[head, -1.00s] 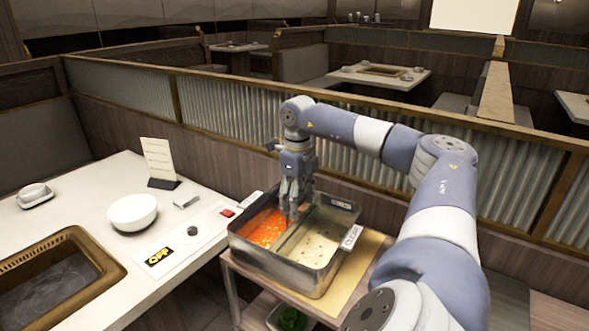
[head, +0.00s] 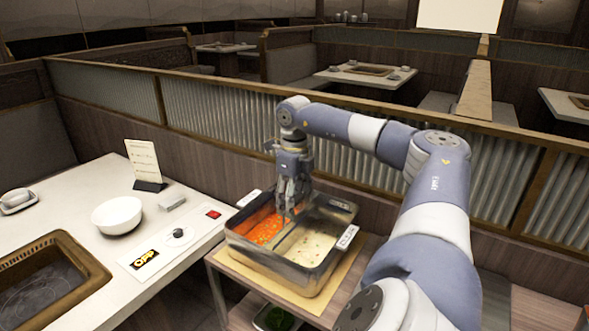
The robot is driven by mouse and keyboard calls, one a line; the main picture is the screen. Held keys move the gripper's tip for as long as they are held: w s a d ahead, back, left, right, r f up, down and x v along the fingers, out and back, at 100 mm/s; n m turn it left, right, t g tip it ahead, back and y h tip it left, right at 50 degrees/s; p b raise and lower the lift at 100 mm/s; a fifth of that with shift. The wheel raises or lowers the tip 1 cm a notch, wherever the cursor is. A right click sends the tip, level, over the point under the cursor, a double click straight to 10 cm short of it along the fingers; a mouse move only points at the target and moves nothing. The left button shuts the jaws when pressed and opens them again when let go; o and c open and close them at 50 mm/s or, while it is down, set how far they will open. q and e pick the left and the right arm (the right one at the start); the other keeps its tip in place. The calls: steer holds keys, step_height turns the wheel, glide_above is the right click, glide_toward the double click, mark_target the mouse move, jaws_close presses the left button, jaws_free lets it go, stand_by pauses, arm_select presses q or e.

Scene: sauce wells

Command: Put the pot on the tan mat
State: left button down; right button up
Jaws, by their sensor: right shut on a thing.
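The pot (head: 268,268) is a steel rectangular pan with a divider, red broth on the left and pale broth on the right. It is over the tan mat (head: 335,286) on a small wooden side cart, right of the white table. The mat shows along the pot's front and right sides. Whether the pot rests on the mat or hangs slightly above it, I cannot tell. My right gripper (head: 287,211) points down, shut on the pot near its divider; its fingertips are partly hidden. My left gripper is not in view.
The white table (head: 95,250) has a sunken brown-rimmed well (head: 50,275), a white bowl (head: 117,215), a menu stand (head: 145,162), a knob and a panel reading OFF. A corrugated partition (head: 220,130) stands behind. Greens (head: 277,318) sit on the cart's lower shelf.

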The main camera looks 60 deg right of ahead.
steer(key=shift+f, duration=0.2)
stand_by(0.6)
steer(key=o, duration=1.3)
steer(key=shift+a, duration=0.1)
steer(key=shift+c, duration=0.2)
steer(key=o, duration=0.4)
steer(key=shift+f, duration=0.15)
steer(key=shift+s, duration=0.1)
steer(key=shift+r, duration=0.2)
step_height(320, 180, up, 11)
steer(key=p, duration=1)
steer(key=shift+f, duration=0.15)
